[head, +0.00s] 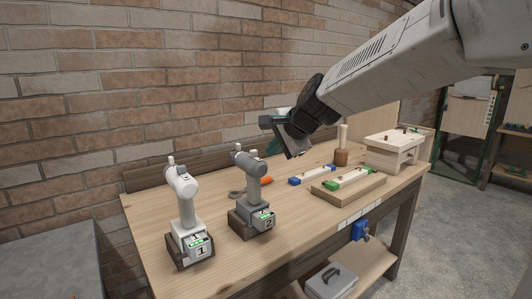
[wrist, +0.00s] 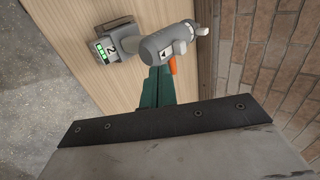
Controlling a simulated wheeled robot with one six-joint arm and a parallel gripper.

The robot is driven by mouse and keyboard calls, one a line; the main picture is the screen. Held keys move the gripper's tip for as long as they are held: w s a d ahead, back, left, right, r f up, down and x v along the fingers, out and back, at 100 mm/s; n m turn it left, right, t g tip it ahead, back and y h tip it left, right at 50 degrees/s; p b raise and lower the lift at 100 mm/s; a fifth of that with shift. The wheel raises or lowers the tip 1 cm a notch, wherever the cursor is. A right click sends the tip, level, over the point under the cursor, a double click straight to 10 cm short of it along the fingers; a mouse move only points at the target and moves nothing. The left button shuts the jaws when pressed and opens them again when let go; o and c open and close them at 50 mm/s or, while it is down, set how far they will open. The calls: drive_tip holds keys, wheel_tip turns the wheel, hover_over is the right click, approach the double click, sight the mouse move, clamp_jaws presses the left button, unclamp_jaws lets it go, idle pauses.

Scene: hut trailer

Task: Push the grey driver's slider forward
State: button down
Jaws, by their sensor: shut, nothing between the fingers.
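The grey driver (head: 249,190), labelled 2, stands upright on its battery base on the wooden bench, right of a paler driver (head: 186,215) labelled 1. In the wrist view the grey driver (wrist: 158,44) shows from above, with a small black arrow on its body and a light nub on its side; I cannot tell for sure which part is the slider. My gripper (head: 272,148) is above and behind the driver's head. In the wrist view my gripper's green fingers (wrist: 157,76) are shut and empty, their tips close to the driver's body; contact cannot be told.
An orange-handled tool (head: 265,180) lies behind the grey driver. A brick wall (head: 130,90) backs the bench. Front bench space is clear.

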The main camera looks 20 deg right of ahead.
drive_tip(key=v, duration=0.7)
idle(0.3)
